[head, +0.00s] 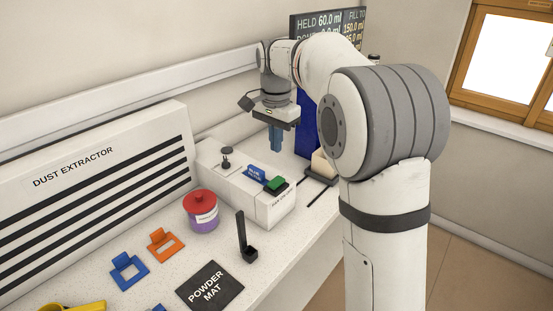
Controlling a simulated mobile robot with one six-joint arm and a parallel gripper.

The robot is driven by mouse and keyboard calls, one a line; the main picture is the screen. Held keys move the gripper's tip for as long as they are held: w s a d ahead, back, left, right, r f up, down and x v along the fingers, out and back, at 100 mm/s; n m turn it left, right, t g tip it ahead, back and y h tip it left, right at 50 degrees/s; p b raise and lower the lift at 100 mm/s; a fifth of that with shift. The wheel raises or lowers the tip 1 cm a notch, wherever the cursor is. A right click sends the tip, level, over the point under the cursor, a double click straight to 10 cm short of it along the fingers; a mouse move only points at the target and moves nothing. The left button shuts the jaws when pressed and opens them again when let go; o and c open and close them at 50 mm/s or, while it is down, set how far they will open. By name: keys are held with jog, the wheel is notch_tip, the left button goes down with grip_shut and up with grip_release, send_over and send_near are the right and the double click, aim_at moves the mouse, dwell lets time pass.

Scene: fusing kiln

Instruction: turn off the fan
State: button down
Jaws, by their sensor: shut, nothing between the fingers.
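A white box (228,178) stands on the counter in the middle of the head view. A green button or switch (277,184) sits on its front right top edge, beside a small blue plate with lettering (255,173). A dark knob on a stem (227,155) stands on its top at the left. Small print below the green part is too small to read surely. My gripper (276,146) is shut and empty, pointing down behind and above the box. A large white unit marked DUST EXTRACTOR (85,205) with dark slots stands at the left.
A display board (312,22) and blue panel (306,125) stand behind.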

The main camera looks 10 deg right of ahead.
notch_tip(320, 180, up, 4)
jog(key=shift+s+f, duration=0.1)
dwell(0.4)
